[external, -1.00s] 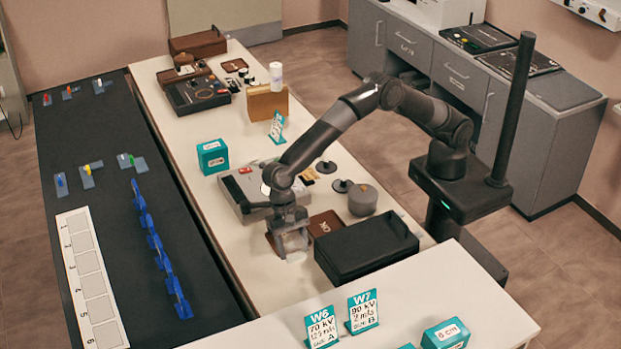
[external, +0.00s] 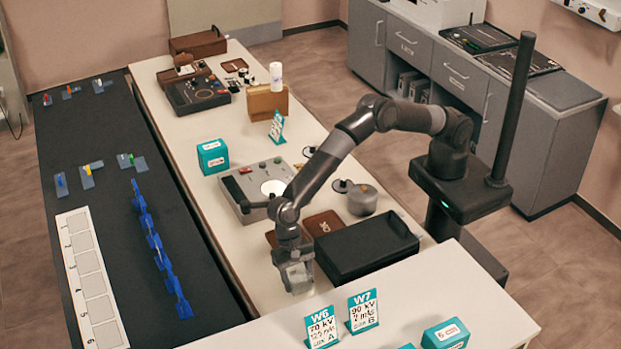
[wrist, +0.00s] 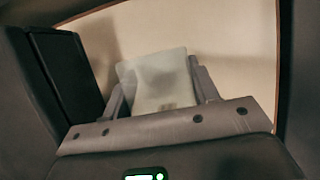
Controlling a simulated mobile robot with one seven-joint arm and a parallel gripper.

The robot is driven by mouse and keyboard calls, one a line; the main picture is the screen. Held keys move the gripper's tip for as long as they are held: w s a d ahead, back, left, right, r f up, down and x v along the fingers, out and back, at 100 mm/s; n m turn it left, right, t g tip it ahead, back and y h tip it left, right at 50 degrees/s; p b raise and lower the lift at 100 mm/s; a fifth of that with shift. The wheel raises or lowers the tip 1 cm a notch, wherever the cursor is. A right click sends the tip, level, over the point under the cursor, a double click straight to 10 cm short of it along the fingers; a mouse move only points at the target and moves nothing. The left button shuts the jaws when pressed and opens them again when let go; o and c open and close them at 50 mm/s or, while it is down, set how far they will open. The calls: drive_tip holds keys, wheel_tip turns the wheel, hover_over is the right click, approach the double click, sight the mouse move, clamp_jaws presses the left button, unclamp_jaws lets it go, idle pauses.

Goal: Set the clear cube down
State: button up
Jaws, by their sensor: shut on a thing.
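The clear cube (external: 299,279) is held in my gripper (external: 295,274) over the front part of the white table, left of the black case. In the wrist view the cube (wrist: 158,80) looks pale and cloudy, slightly tilted, between the two fingers of my gripper (wrist: 156,92). The fingers are shut on its sides. I cannot tell whether its underside touches the table.
The black case (external: 366,251) is close on the right. Two sign cards (external: 322,327) and (external: 362,311) stand on the near table. A grey device with a dial (external: 258,184) and brown plates (external: 322,223) lie behind. Bare white table (external: 240,255) is to the left.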

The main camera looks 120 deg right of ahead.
drive_tip(key=shift+f, duration=0.1)
drive_tip(key=o, duration=1.2)
drive_tip(key=shift+c, duration=0.2)
